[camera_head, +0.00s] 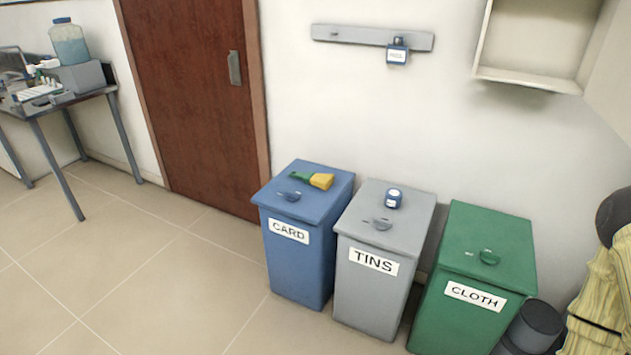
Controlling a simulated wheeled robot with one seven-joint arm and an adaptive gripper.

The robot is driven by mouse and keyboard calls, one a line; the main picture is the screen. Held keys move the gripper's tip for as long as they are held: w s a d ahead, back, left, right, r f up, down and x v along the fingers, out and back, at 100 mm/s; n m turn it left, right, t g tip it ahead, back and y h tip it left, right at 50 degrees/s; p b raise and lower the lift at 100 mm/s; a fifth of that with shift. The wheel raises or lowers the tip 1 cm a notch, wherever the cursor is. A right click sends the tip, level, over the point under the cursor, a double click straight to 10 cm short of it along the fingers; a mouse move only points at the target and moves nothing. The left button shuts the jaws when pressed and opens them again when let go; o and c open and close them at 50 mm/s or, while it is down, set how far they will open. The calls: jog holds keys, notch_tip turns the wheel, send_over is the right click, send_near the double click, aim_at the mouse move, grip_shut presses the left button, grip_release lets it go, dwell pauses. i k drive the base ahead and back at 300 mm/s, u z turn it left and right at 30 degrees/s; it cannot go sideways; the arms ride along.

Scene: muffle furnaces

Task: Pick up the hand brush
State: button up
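The hand brush (314,180) lies on the lid of the blue bin (299,240) labelled CARD. It has a green handle pointing left and a yellow brush part at the right. It lies behind the bin's round lid handle. My gripper is not in view.
A grey TINS bin (372,294) with a small blue bottle (394,198) on its lid and a green CLOTH bin (459,313) stand to the right. A bottle (397,51) hangs on a wall rail (350,36). The floor (170,280) before the blue bin is clear.

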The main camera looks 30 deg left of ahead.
aim_at(323, 181)
jog(key=u, duration=0.65)
jog(key=k, duration=1.05)
jog(key=u, duration=1.75)
jog(key=i, duration=3.3)
jog(key=z, duration=0.8)
jog(key=i, duration=1.1)
jog(key=z, duration=1.05)
